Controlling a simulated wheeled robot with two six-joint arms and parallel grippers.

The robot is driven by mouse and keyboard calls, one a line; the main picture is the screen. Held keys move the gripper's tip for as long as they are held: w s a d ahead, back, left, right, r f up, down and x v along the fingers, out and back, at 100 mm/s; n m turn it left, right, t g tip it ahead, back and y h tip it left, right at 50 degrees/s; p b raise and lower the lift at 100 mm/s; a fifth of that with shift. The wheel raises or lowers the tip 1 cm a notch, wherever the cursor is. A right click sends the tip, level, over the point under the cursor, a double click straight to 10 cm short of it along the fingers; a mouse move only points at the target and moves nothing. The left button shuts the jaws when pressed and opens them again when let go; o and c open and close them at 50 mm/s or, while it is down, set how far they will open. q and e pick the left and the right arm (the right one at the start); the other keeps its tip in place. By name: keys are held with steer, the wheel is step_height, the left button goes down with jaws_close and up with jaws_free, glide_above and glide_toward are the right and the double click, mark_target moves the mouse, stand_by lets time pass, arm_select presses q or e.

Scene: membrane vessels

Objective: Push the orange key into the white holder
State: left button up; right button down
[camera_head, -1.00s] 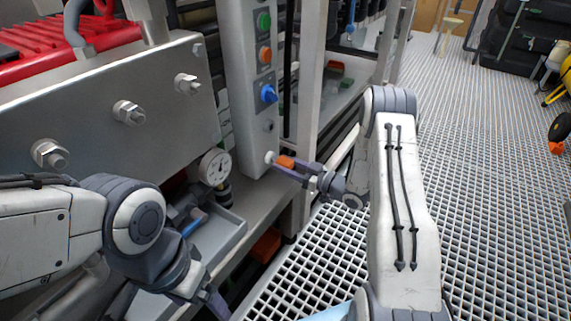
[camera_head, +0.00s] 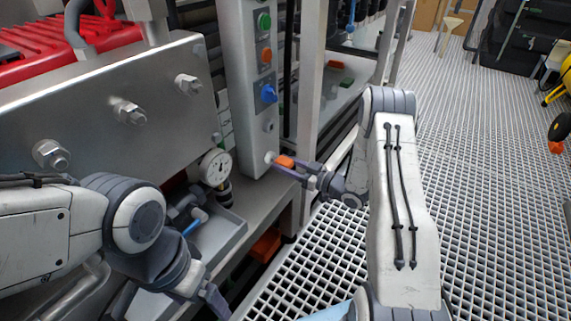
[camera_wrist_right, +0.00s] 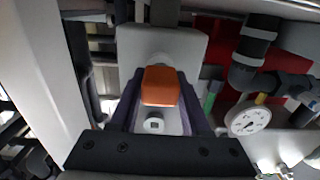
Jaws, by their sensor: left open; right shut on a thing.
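The orange key (camera_head: 284,161) is between the fingers of my right gripper (camera_head: 281,165), which is shut on it. My left gripper (camera_head: 212,300) is open and empty low at the left, partly cut off by the lower frame edge.
The grey panel (camera_head: 243,60) carries green, orange and blue knobs above the holder. A pressure gauge (camera_head: 215,167) stands left of it, also in the right wrist view (camera_wrist_right: 247,121). A grey tray (camera_head: 222,236) lies below. A metal post (camera_head: 309,90) rises right of the panel.

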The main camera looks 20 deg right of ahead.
steer(key=shift+w+a, duration=0.25)
steer(key=shift+w, duration=0.1)
steer(key=shift+c, duration=1.5)
jaws_free()
steer(key=p+v, duration=0.3)
steer(key=v, duration=0.7)
steer(key=shift+p, duration=0.35)
steer(key=shift+s+d, duration=0.1)
